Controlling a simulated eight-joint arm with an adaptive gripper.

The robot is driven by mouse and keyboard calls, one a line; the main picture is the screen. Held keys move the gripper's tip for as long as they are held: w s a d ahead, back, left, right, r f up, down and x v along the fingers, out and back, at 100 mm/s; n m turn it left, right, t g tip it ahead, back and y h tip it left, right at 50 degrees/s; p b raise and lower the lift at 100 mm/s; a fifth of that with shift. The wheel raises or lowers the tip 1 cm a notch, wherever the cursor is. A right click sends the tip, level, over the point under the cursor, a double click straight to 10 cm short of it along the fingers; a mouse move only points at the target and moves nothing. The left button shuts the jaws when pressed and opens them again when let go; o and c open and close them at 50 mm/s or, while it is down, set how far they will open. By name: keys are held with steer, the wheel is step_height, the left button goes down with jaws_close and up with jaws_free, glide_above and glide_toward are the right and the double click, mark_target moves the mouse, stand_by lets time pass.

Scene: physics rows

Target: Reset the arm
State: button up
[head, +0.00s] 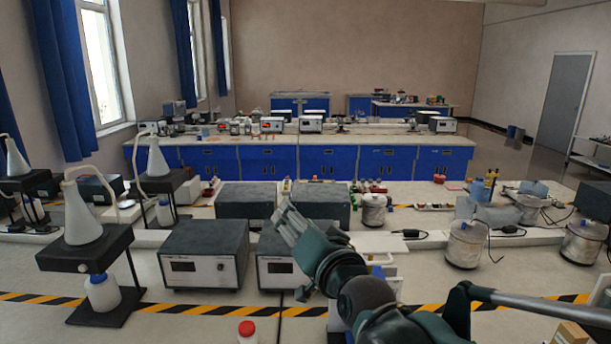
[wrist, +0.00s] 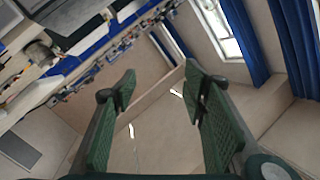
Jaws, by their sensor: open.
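My gripper (head: 287,222) is raised above the front bench in the head view, pointing up and to the left, in front of the grey instrument boxes. In the wrist view its two green fingers (wrist: 160,88) stand wide apart with nothing between them. Beyond the fingers the wrist view shows the room's wall, tilted. My arm reaches in from the lower right of the head view.
Two instrument boxes (head: 203,254) stand left of and behind my gripper. A flask on a black stand (head: 83,220) is at the left. A red-capped bottle (head: 247,332) is at the front edge. Metal pots (head: 466,245) with cables stand at the right.

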steer(key=s+d+f+n+g+h, duration=0.3)
steer(key=s+d+f+g+h, duration=0.3)
steer(key=s+d+f, duration=1.5)
steer(key=d+g, duration=0.3)
steer(key=shift+s+f+h, duration=0.25)
steer(key=shift+s+h, duration=0.05)
steer(key=shift+s, duration=0.1)
